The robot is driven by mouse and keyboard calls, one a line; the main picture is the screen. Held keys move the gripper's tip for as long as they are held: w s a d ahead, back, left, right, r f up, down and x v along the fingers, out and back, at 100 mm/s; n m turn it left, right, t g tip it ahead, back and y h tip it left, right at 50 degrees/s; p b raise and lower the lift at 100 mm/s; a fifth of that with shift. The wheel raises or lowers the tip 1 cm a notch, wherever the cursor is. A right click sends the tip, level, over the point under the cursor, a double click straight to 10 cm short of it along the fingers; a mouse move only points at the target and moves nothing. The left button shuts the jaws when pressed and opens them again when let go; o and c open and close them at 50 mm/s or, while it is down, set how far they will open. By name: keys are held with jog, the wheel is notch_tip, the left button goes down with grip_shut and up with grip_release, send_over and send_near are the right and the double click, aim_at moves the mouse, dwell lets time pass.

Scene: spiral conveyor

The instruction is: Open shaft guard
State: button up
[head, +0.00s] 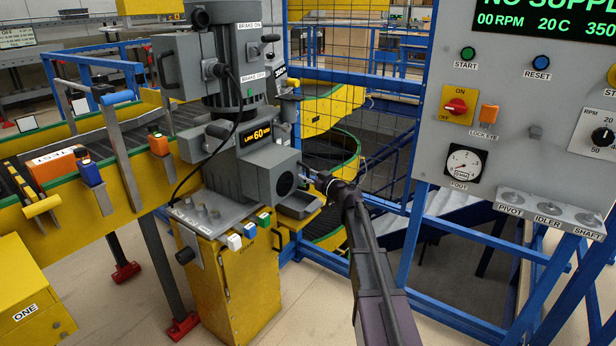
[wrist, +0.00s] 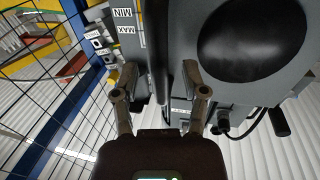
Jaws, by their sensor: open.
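My gripper (head: 318,180) is at the right side of the grey gearbox housing (head: 262,160), which bears an amber "60" display. In the wrist view my gripper (wrist: 160,72) is open, its two fingers apart. A dark upright bar (wrist: 157,40) shows between the fingers; I cannot tell whether they touch it. A large round black face (wrist: 250,40) is on the grey housing right of the fingers; it also shows in the head view (head: 285,183). No part is labelled as the shaft guard, so I cannot tell which part it is.
A blue-framed mesh fence (head: 355,80) stands behind my gripper and shows at left in the wrist view. A grey control panel (head: 535,130) is at right. A yellow pedestal (head: 235,290) supports the motor unit, and a conveyor (head: 100,150) runs at left.

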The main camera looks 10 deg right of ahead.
grip_shut()
jog(key=shift+d, duration=0.1)
dwell(0.3)
